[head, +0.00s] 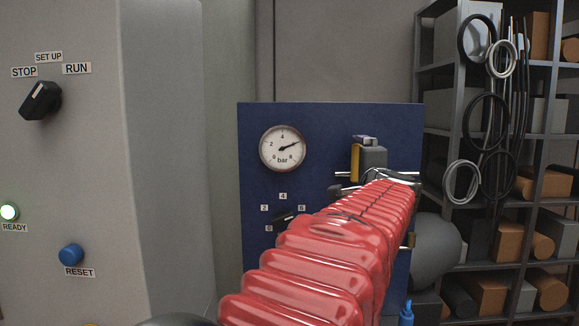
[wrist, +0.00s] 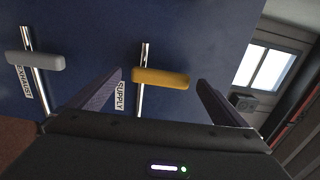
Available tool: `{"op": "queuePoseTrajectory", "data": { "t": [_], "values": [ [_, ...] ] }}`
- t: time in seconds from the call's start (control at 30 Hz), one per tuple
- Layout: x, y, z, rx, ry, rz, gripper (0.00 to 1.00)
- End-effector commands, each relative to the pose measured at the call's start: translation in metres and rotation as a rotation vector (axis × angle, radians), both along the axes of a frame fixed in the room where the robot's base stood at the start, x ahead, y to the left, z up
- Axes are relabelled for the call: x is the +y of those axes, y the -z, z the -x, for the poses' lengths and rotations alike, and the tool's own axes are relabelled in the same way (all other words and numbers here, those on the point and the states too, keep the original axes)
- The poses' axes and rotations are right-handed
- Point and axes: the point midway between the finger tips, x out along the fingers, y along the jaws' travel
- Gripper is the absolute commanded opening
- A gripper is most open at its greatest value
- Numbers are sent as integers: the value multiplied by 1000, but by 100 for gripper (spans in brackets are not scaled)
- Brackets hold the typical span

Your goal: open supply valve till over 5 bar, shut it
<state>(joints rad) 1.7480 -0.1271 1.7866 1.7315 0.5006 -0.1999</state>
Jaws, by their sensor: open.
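The supply valve has a yellow lever (wrist: 160,78) in the wrist view, lying across its bright pipe beside the SUPPLY label (wrist: 119,97). The lever also shows in the head view (head: 354,163). My gripper (wrist: 161,79) is open, one finger on each side of the lever, with gaps between fingers and lever. It does not grip it. In the head view my red-sleeved arm hides much of the lower panel. The bar gauge (head: 282,149) on the blue panel (head: 330,125) has its needle pointing up and right, at about 6.
A grey exhaust lever (wrist: 36,61) lies across its own pipe left of the supply lever. A dark knob (head: 284,217) with number labels sits below the gauge, partly covered by my sleeve. A grey cabinet (head: 165,130) stands left, shelves (head: 475,205) right.

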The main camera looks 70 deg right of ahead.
Motion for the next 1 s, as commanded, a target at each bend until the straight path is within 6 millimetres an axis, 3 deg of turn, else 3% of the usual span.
{"op": "queuePoseTrajectory", "data": {
  "t": [0.7, 1.0],
  "values": [
    [96, 1, 33, 0, 3, 0, 98],
    [111, 2, 38, 1, 0, -2, 98]
  ]
}}
